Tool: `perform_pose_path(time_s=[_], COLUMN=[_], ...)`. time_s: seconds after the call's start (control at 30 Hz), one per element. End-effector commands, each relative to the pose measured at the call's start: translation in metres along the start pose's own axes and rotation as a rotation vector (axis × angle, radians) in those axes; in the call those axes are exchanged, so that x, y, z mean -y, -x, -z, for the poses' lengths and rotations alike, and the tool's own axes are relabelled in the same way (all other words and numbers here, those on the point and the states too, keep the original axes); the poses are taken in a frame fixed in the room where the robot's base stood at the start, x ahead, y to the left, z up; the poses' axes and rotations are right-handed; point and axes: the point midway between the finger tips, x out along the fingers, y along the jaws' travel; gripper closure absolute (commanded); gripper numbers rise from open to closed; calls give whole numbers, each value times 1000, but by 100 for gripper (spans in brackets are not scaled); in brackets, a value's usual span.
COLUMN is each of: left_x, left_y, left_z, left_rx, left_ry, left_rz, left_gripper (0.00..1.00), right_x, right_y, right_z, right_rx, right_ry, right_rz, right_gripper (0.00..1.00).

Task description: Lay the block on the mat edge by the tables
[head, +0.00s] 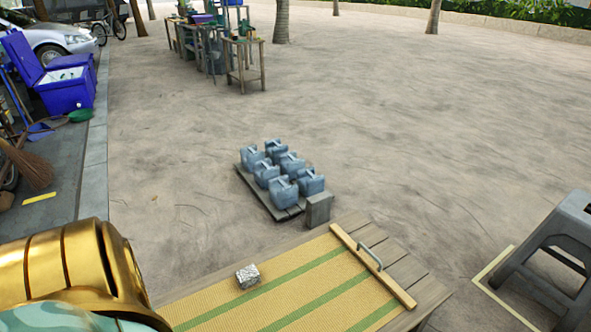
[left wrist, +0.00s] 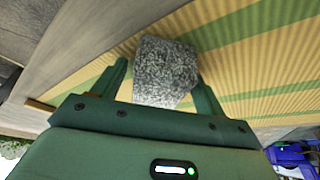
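The yellow mat with green stripes (left wrist: 265,55) lies beyond the block. In the head view the mat (head: 225,305) covers a low wooden platform, and a small grey block (head: 248,276) rests on it near its far left edge. No gripper touches that block. My left gripper is not visible in the head view; only gold arm parts show at lower left. My right gripper is in neither view.
A wooden bar with a metal handle (head: 372,264) lies across the mat's right end. A dark stool (head: 555,245) stands right. Workbenches (head: 215,45) stand far back on open ground.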

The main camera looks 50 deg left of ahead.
Motion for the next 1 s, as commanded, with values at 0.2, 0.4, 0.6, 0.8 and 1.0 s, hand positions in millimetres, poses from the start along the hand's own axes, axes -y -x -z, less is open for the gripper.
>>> perform_pose_path(time_s=[0.2, 0.4, 0.6, 0.8, 1.0], left_x=[0, -2, -3, -2, 0], left_y=[1, 29, 80, 114, 124], left_z=[1, 6, 7, 5, 2], left_rx=[-1, -6, -7, -5, -1], left_ry=[0, 3, 4, 3, 1], left_rz=[0, -6, -7, -5, -1], left_gripper=[27, 27, 27, 27, 27], right_x=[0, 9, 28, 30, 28], right_y=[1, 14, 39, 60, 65], right_z=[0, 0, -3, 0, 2], right_rx=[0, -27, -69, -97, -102], right_ry=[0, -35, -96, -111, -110], right_rz=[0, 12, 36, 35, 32], right_gripper=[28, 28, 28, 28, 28])
